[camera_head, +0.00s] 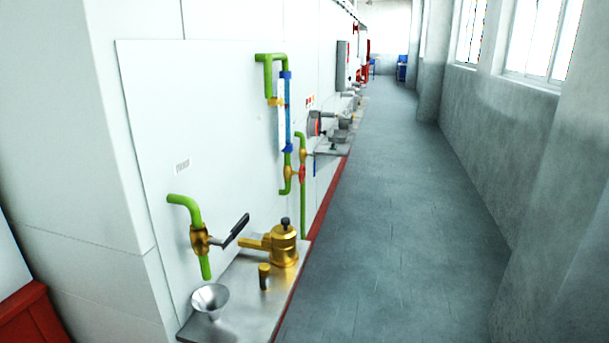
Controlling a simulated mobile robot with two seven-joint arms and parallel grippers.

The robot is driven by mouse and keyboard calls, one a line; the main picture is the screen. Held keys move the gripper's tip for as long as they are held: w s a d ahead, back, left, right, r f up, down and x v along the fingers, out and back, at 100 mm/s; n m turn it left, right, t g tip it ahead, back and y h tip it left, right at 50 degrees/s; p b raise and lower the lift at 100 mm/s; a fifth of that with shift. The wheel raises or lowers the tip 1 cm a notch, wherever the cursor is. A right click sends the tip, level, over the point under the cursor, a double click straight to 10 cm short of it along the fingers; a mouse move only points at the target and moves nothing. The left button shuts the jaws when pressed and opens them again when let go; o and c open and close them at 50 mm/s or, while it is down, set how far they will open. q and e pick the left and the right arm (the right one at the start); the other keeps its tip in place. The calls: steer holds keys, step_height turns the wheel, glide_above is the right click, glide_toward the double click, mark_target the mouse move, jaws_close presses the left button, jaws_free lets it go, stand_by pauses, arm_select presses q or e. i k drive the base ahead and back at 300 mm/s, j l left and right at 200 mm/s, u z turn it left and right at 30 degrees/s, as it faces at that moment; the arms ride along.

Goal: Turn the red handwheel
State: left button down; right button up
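A small red part (302,174), seen nearly edge-on, sits beside a brass valve (289,173) on the green pipework of the white wall panel. Farther along the wall is a round grey and red fitting (314,124). Both are small here, and I cannot tell for sure which one is the red handwheel. Neither of my grippers shows in the head view, and nothing is touching these parts.
A metal ledge (228,283) below the panel holds a brass fitting (284,246) and a funnel-shaped cup (210,299). A black lever (236,231) juts out from a nearer valve. The grey corridor floor (400,220) to the right is clear.

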mark_target(302, 173)
steer(key=z, duration=0.4)
steer(key=i+z, duration=0.3)
steer(key=i, duration=3.3)
steer(key=i+u, duration=0.1)
steer(key=i, duration=0.55)
steer(key=i+l+u, duration=0.15)
steer(key=i, duration=0.45)
steer(key=u, duration=2.95)
steer(key=k+l, duration=0.05)
steer(key=l, duration=0.05)
